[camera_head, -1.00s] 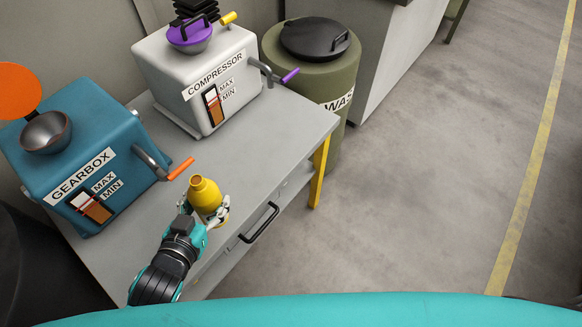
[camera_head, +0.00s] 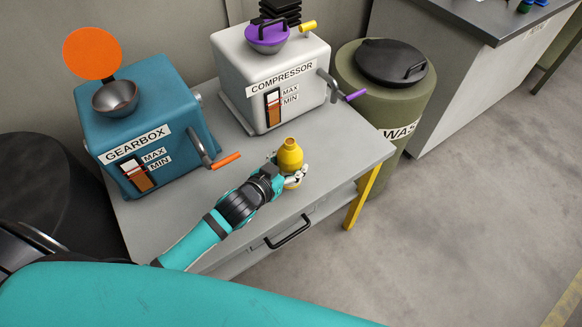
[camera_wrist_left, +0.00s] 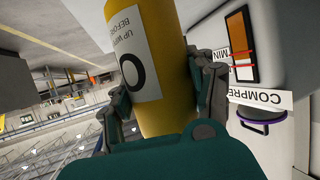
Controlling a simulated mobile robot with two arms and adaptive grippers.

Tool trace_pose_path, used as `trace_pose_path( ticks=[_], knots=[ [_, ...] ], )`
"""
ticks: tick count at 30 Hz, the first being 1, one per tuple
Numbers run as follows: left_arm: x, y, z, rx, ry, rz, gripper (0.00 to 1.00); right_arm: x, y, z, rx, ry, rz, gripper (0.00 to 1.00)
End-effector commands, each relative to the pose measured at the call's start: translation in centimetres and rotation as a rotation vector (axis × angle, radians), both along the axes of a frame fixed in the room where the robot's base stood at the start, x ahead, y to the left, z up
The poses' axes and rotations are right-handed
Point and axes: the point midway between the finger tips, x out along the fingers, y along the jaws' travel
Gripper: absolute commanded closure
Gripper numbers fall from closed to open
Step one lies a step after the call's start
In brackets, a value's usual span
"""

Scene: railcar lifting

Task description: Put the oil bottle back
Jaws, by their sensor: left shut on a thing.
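The yellow oil bottle (camera_head: 290,155) is upright at the front right part of the grey table (camera_head: 340,150) in the head view. My left gripper (camera_head: 291,176) is shut around its lower body. In the left wrist view the bottle (camera_wrist_left: 160,115), with a white label, fills the middle between the fingers of my left gripper (camera_wrist_left: 160,95). I cannot tell whether the bottle's base touches the table. My right gripper is not in view.
The blue gearbox (camera_head: 145,120) with an orange handle and an open orange lid stands at left on the table. The white compressor (camera_head: 235,70) with a purple lid stands behind the bottle. A green waste drum (camera_head: 365,95) is right of the table. Floor at right is clear.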

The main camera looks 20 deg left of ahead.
Motion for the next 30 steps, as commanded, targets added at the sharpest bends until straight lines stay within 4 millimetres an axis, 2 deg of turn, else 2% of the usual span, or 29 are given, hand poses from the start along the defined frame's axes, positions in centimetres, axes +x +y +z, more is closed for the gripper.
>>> trace_pose_path(
  ticks=[4, 9, 12, 23, 24, 29, 30],
  knots=[
    [0.9, 0.0, -0.3, 0.000, 0.000, -0.001, 0.90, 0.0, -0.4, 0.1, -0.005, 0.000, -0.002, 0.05],
    [0.8, -0.1, -2.7, -0.002, 0.003, 0.000, 0.90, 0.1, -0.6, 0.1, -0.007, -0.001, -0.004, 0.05],
    [0.8, -0.1, -3.4, -0.003, 0.000, -0.001, 0.90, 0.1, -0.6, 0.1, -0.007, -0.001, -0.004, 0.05],
    [0.8, -0.1, -3.9, -0.002, -0.001, -0.001, 0.90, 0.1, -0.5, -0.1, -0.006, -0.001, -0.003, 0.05],
    [0.7, 0.0, -4.0, -0.001, 0.001, -0.001, 0.42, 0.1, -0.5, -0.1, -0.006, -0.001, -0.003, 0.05],
    [0.7, 0.0, -3.9, -0.001, 0.001, -0.001, 0.21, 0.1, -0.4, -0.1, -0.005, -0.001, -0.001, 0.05],
    [0.7, 0.0, -3.9, -0.001, 0.001, -0.001, 0.20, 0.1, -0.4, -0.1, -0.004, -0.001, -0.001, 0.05]
  ],
)
